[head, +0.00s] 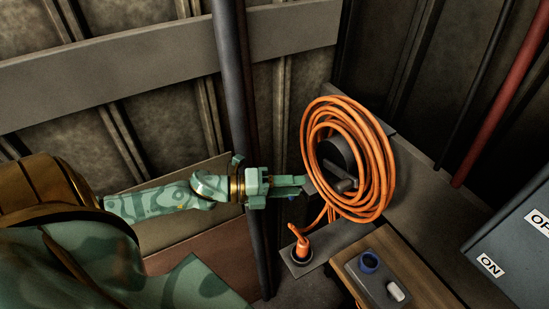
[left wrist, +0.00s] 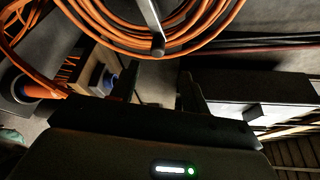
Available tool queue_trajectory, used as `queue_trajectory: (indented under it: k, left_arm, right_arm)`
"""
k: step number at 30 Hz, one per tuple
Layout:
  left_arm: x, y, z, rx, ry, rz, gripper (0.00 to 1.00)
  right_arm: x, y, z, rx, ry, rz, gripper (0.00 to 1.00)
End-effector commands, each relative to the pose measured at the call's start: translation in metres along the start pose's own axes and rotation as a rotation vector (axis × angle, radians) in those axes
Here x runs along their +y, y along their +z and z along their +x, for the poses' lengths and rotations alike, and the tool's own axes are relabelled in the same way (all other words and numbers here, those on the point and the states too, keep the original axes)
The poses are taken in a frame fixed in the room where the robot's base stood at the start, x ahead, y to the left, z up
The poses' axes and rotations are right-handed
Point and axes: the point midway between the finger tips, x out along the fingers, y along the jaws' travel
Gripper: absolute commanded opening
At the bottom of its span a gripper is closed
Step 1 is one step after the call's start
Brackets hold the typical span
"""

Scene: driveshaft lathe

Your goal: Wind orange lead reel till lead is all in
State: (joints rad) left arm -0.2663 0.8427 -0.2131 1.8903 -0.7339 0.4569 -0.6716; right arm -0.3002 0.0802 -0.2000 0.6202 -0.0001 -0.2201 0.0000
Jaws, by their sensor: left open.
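The reel of orange lead (head: 385,165) stands against the corner, with many loops wound round a dark hub (head: 338,152). A dark crank handle (head: 344,186) sticks out from the hub towards my side. In the left wrist view the handle (left wrist: 157,46) points down between the fingers, just beyond their tips. My left gripper (head: 302,186) is open and empty, just left of the handle. A length of lead (head: 326,214) hangs from the reel towards an orange plug (head: 301,249), upright in a dark round socket. My right gripper is not in view.
A wooden block (head: 352,279) with a dark box on it, carrying a blue ring and a pale switch, stands below the reel. A dark vertical pipe (head: 232,80) passes close to my left wrist. A grey ON-marked box (head: 520,245) is at the right.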

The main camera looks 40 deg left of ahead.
Motion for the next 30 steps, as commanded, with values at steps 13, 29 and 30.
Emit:
queue_trajectory:
  k: [13, 29, 30]
  left_arm:
    - [-0.001, 0.001, -0.038, 0.000, -0.001, 0.001, 0.46]
    - [0.002, 0.004, -0.038, -0.019, 0.013, -0.047, 0.46]
    - [0.012, 0.013, -0.041, -0.059, 0.040, -0.102, 0.46]
  right_arm:
    - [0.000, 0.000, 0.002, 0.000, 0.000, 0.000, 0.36]
    - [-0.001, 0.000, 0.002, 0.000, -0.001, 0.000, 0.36]
    - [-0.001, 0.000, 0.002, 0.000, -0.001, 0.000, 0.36]
